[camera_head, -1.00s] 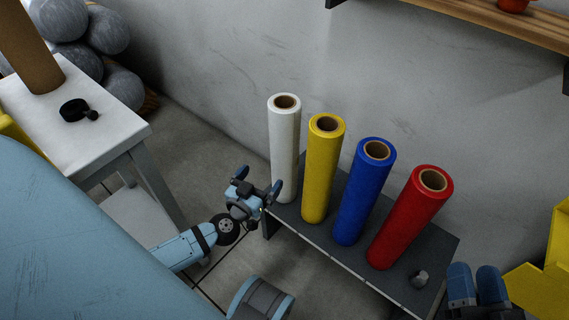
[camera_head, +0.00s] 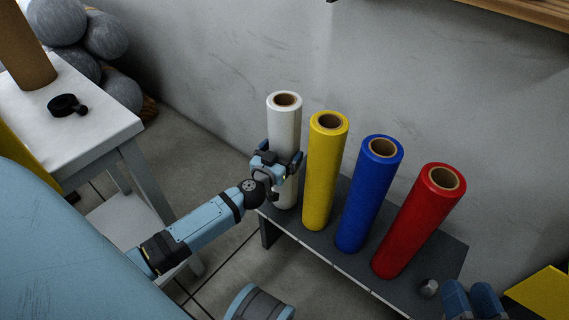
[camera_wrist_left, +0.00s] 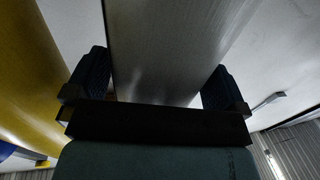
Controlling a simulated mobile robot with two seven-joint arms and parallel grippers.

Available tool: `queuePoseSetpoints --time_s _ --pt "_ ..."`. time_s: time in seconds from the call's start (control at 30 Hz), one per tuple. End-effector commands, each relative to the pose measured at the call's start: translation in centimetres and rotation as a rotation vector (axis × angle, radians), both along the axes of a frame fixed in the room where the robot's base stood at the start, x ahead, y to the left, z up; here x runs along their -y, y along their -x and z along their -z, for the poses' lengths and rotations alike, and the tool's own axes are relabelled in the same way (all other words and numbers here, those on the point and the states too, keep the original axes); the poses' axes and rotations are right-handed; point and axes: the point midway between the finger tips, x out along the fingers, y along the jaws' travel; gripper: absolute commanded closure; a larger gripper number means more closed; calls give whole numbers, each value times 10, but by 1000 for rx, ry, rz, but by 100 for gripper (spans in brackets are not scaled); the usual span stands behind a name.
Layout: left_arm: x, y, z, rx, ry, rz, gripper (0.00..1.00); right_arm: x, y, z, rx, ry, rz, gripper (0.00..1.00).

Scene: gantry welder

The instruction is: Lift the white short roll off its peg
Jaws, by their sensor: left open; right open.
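The white roll (camera_head: 284,122) stands upright at the left end of a dark low bench (camera_head: 330,242). Its peg is hidden. My left gripper (camera_head: 281,158) is open, with its fingers on either side of the roll at about mid-height. In the left wrist view the white roll (camera_wrist_left: 170,50) stands between the two open fingers (camera_wrist_left: 155,88), with a gap seen at the left finger. My right gripper (camera_head: 472,300) is at the bottom right, apart from the rolls; its fingers show only in part.
Yellow (camera_head: 322,180), blue (camera_head: 366,200) and red (camera_head: 415,225) rolls stand in a row right of the white one, the yellow close by. A small grey nut-like piece (camera_head: 429,288) lies at the bench's right end. A white table (camera_head: 100,125) stands at left. The wall is behind.

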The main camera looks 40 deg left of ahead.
Motion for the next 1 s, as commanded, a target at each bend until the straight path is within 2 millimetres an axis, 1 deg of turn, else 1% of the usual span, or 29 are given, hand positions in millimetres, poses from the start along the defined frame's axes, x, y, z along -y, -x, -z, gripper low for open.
queuePoseSetpoints --time_s 0.03,0.1,0.3,0.33,0.37,0.4,0.47,0.5,0.57,0.6,0.67,0.7,0.9,1.0 --pt "-1 -5 1 1 0 0 0 0 -1 2 6 6 0 57" --pt "-1 -8 0 0 0 0 0 1 -1 1 9 10 -1 57" --pt "-1 -9 -1 -1 0 1 0 1 -1 0 9 11 -1 57" --pt "-1 -9 -1 -1 0 1 2 1 -1 0 9 11 -1 57" --pt "-1 -8 -1 -1 0 1 9 1 -1 0 9 11 -1 57" --pt "-1 -8 -1 -1 0 1 18 1 -1 0 9 11 -1 57" --pt "-1 -8 -1 -1 0 1 32 1 -1 0 9 11 -1 57" --pt "-1 -8 -1 -1 0 1 41 1 -1 0 9 11 -1 57" --pt "-1 -8 -1 -1 0 0 55 1 -1 0 10 10 -1 57" --pt "-1 -8 -1 -1 0 0 64 1 -1 0 10 10 -1 57" --pt "-1 -8 -1 -1 0 0 78 1 -1 0 10 10 -1 57" --pt "-1 -10 -6 8 -1 0 82 1 -1 0 10 10 -1 57" --pt "-1 -10 -6 7 -2 0 82 1 -1 -1 10 10 -1 57" --pt "-1 -10 -8 6 -2 0 82 1 -1 -4 13 8 0 57"
